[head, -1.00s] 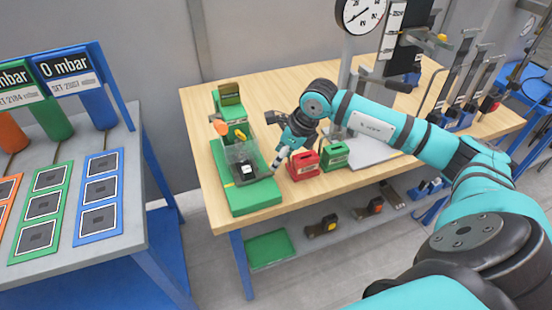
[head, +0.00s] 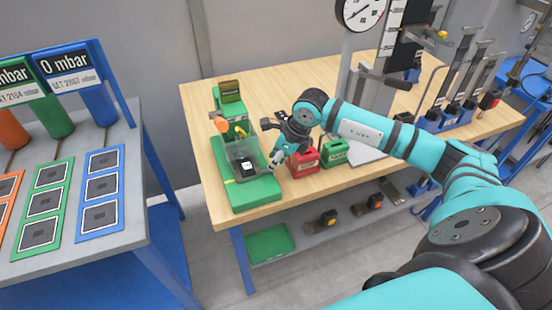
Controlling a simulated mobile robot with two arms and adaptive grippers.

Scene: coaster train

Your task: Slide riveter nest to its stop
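The riveter (head: 229,110) is a green machine with an orange knob at the back of a green base (head: 256,196) on the wooden table. Its nest (head: 243,166), a grey see-through box with a dark and white piece in it, sits on the base under the riveter head. My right gripper (head: 273,168) points down just right of the nest, near the base's right edge. Its fingers are small here; I cannot tell whether they are open or touch the nest. My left gripper is not in view.
A red box (head: 304,159) and a green box (head: 334,152) stand close right of my gripper. A gauge stand (head: 362,67) is behind. A grey table (head: 70,240) with pad cards stands left, across a gap.

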